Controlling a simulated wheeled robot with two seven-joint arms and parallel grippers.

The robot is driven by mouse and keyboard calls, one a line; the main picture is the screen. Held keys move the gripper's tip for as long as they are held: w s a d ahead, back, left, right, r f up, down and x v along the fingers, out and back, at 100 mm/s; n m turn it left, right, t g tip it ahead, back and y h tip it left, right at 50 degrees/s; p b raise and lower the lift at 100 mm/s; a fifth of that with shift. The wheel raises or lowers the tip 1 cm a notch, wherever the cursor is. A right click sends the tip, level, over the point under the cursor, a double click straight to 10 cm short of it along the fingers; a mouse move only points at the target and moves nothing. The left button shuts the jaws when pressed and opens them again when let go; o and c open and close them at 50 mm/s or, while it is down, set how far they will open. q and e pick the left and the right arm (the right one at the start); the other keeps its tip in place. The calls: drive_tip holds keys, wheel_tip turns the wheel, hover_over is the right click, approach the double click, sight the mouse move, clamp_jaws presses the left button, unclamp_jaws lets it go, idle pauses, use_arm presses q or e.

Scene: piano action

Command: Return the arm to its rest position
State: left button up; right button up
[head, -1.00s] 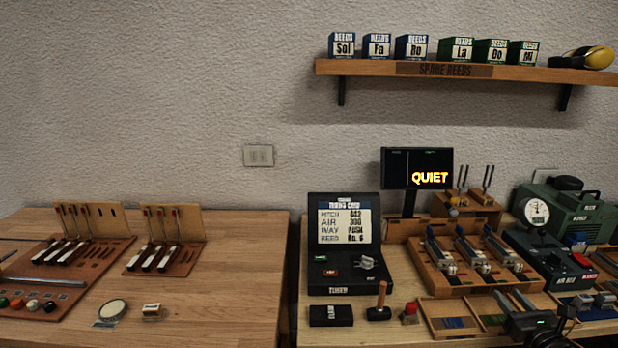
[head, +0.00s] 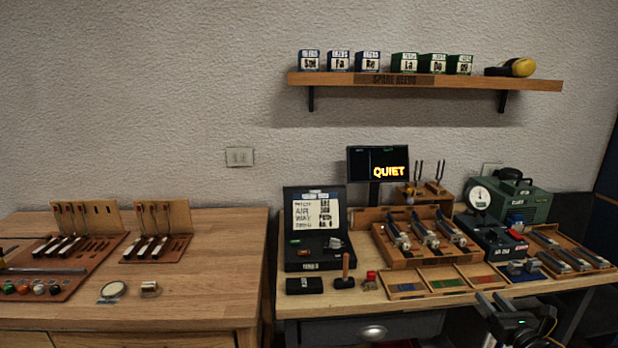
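My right gripper (head: 492,304) shows at the bottom right in the head view, in front of the front edge of the right workbench. Its two grey fingers point up and to the left, with a gap between them and nothing held. The wooden tray with coloured compartments (head: 405,289) lies just behind the fingertips. My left gripper is not in view.
The right workbench (head: 340,304) carries a tuner case (head: 314,262), a wooden reed rack (head: 406,262), a green machine (head: 525,198) and small tools. The left table (head: 205,290) has wide bare wood. A monitor (head: 378,163) reads QUIET. A shelf (head: 300,79) hangs above.

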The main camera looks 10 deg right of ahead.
drive_tip(key=s+d+f+m+g+h, duration=0.1)
drive_tip(key=s+d+f+m+g, duration=0.15)
drive_tip(key=f+m, duration=0.65)
drive_tip(key=s+d+f+m+g+h, duration=0.1)
drive_tip(key=s+d+f+m+g, duration=0.2)
drive_tip(key=f+m, duration=0.5)
drive_tip(key=s+a+f+m+g, duration=0.1)
drive_tip(key=s+f+m+g, duration=0.3)
drive_tip(key=f, duration=0.6)
drive_tip(key=s+a+f+m, duration=0.1)
drive_tip(key=s+f+m, duration=0.1)
drive_tip(key=s+f, duration=0.6)
drive_tip(key=s+a+f+m+g+y, duration=0.1)
drive_tip(key=s+a+f+m+g, duration=0.15)
drive_tip(key=s+a+f, duration=0.5)
drive_tip(key=s+a+f+m+g, duration=0.2)
drive_tip(key=s+a+f+m, duration=0.25)
drive_tip(key=s+f, duration=0.5)
drive_tip(key=s+a+f+g+y, duration=0.1)
drive_tip(key=s+a+f, duration=0.2)
drive_tip(key=s+a, duration=0.4)
drive_tip(key=s+a+f+g+y, duration=0.1)
drive_tip(key=s+a, duration=0.5)
drive_tip(key=a, duration=0.8)
wheel_tip(320, 180, down, 3)
drive_tip(key=shift+s+r+m+g+y, duration=0.2)
drive_tip(key=shift+s+m+g+y, duration=0.2)
drive_tip(key=shift+g, duration=0.1)
